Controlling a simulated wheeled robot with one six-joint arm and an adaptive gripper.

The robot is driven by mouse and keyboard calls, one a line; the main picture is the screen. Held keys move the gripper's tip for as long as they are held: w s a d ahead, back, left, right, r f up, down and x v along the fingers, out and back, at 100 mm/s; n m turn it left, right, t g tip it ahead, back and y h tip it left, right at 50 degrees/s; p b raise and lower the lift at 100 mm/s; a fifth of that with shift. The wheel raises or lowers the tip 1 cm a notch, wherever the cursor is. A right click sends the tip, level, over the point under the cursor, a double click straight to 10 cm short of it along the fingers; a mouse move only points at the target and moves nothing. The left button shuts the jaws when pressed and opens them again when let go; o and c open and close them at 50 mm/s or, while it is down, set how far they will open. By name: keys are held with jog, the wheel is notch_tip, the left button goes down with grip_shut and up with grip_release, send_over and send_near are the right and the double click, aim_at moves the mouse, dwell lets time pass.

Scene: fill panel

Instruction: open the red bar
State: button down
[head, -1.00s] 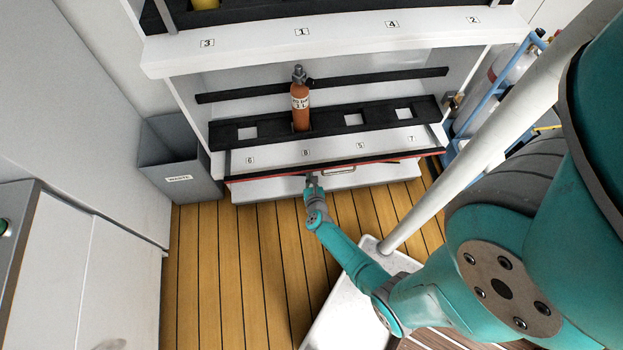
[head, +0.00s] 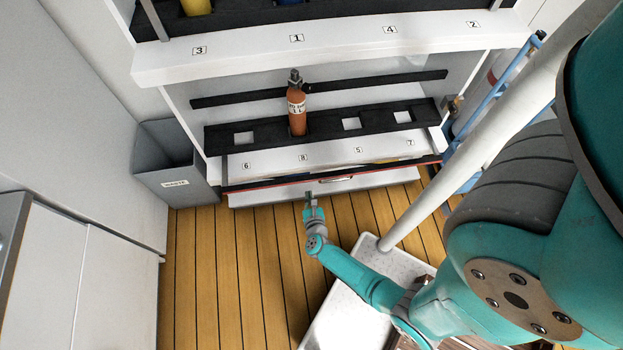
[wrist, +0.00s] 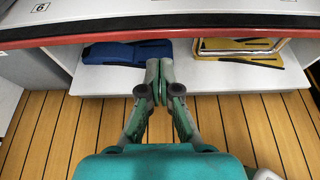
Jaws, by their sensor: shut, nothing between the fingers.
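The red bar (head: 275,184) is a long thin strip across the front of the rack, below the numbered white ledge. In the head view a narrow gap with blue and yellow bits shows between it and the ledge. In the wrist view the red bar (wrist: 200,27) crosses the top of the picture. My gripper (head: 310,195) is in front of the rack near the bar's middle. In the wrist view my gripper (wrist: 159,70) has its fingers together and empty, below the bar in the picture. I cannot tell whether they touch it.
An orange cylinder (head: 297,112) stands in the rack's black holder. A blue folded item (wrist: 125,52) and a yellow-framed item (wrist: 240,48) lie on the low white shelf (wrist: 205,80). A grey waste bin (head: 176,185) stands left. A blue trolley (head: 478,120) stands right.

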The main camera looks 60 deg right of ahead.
jog(key=shift+r+v, duration=0.25)
jog(key=shift+v, duration=1.05)
jog(key=shift+r+v, duration=0.2)
jog(key=shift+v, duration=1.1)
jog(key=shift+d, duration=0.1)
